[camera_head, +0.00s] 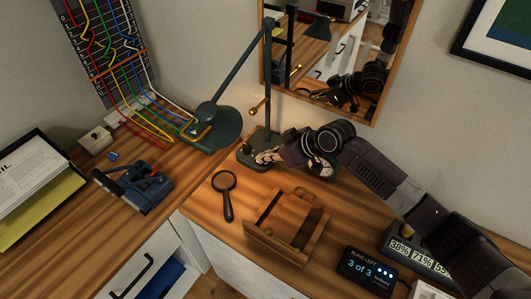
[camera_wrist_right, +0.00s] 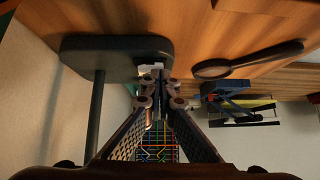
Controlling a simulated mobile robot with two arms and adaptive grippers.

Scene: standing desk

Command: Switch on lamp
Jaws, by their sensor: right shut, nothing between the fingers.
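The lamp is dark green. In the head view its shade (camera_head: 222,128) hangs at the left of its thin upright pole, and its base (camera_head: 246,160) stands on the desk near the wall. In the right wrist view the dark base (camera_wrist_right: 100,48) and pole (camera_wrist_right: 95,118) show at the left. A small white piece (camera_wrist_right: 152,68), perhaps a switch, sits at the base's edge. My right gripper (camera_head: 262,157) is shut and empty, with its fingertips (camera_wrist_right: 160,90) close to that piece; I cannot tell whether they touch it. My left gripper is not in view.
A magnifying glass (camera_head: 225,190) and a wooden holder (camera_head: 287,227) lie in front of the lamp. A blue device (camera_head: 137,186) stands at the left. A digital display (camera_head: 366,270) is at the front right. A mirror (camera_head: 335,60) hangs behind my right arm.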

